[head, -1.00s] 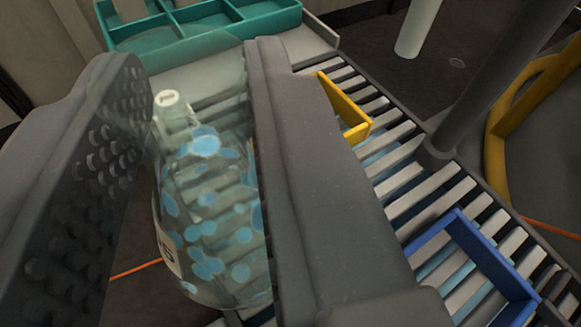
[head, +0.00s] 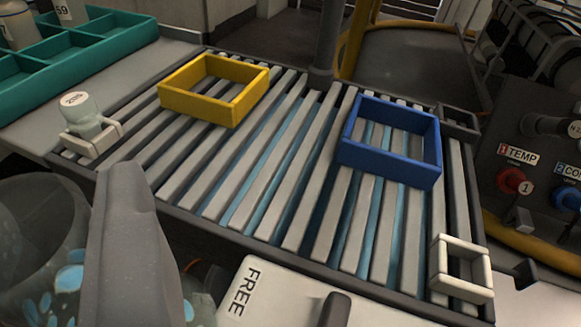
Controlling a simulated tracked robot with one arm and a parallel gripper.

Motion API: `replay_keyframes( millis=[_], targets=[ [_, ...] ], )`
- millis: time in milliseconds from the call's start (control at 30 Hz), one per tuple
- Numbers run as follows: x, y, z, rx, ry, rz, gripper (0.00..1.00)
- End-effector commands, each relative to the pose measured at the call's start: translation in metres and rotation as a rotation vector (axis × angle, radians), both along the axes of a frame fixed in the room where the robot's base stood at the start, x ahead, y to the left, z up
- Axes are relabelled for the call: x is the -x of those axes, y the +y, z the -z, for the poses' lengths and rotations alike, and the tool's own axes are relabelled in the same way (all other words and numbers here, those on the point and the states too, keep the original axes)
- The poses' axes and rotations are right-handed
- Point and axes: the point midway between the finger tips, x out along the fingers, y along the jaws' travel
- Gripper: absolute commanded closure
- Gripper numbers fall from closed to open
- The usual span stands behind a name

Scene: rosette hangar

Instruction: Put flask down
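The flask (head: 35,255) is clear glass with blue spots inside. It is at the lower left of the head view, partly cut off by the picture's edge. My gripper (head: 125,240) shows one grey finger, which lies against the flask's right side. The other finger is out of view. The flask appears held between the fingers, in front of the slatted rack; its base is hidden.
The slatted rack (head: 270,150) bears an empty yellow frame (head: 200,105) and an empty blue frame (head: 390,165). A small pale bracket (head: 460,285) is empty; a capped bottle (head: 80,110) stands in another. A teal tray (head: 110,45), a FREE plate (head: 280,290) and a control panel (head: 530,130) surround the rack.

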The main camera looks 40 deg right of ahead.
Motion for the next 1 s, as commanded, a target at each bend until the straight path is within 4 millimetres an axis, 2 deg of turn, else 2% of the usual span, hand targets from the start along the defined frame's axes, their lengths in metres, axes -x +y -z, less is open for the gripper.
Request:
replay_keyframes(
  millis=[167,800,1000],
  targets=[
    [-0.003,-0.005,0.0,-0.001,-0.002,0.005,1.0],
    [-0.068,-0.102,0.001,0.0,-0.004,0.006,1.0],
    [-0.078,-0.116,0.0,0.0,-0.003,0.003,1.0]
  ],
)
